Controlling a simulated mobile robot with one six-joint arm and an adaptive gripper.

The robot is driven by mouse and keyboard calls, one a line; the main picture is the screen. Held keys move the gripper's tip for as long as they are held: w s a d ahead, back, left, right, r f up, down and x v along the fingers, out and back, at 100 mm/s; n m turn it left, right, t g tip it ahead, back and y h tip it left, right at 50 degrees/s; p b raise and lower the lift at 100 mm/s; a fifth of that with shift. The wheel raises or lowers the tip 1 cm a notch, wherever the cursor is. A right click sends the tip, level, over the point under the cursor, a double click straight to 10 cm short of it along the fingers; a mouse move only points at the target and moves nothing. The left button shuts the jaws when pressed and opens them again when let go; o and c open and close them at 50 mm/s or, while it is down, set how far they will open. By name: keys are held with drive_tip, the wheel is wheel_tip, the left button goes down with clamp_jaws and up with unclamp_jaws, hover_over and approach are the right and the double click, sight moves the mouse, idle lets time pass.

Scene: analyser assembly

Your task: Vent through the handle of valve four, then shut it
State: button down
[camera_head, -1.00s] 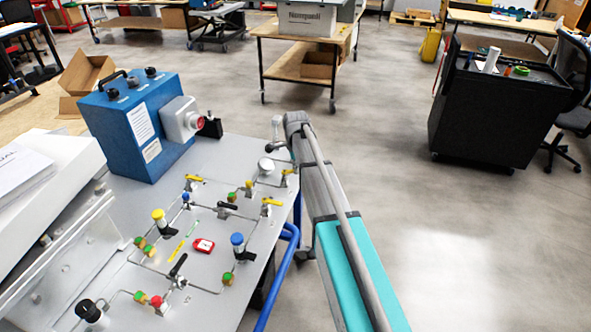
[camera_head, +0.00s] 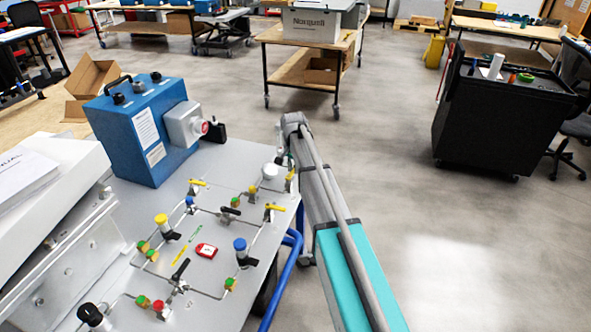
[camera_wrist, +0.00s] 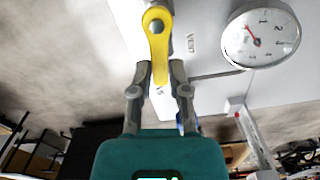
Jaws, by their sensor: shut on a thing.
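In the wrist view my gripper (camera_wrist: 160,72) is shut on a yellow valve handle (camera_wrist: 160,52), with one finger on each side of its free end. The handle's round pivot end points away from the gripper. A label reading VENT (camera_wrist: 191,43) is beside it; a smaller mark below is partly covered and I cannot read it surely. In the head view a yellow handle (camera_head: 290,176) is at the panel's right edge, close to my arm's end; my fingers are not clear there. A round gauge (camera_wrist: 260,36) with a red needle is right of the handle.
The grey panel (camera_head: 232,160) carries thin pipes, other yellow handles (camera_head: 274,207), black handles (camera_head: 180,269) and a red tag (camera_head: 206,251). A blue box (camera_head: 140,130) stands at its back. A blue rail (camera_head: 285,270) runs along its right side. Open floor is on the right.

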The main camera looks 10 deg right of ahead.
drive_tip(key=shift+w+a+n, duration=0.25)
drive_tip(key=shift+a+n, duration=0.05)
drive_tip(key=shift+n, duration=0.7)
drive_tip(key=c, duration=0.6)
unclamp_jaws()
drive_tip(key=shift+d, duration=0.1)
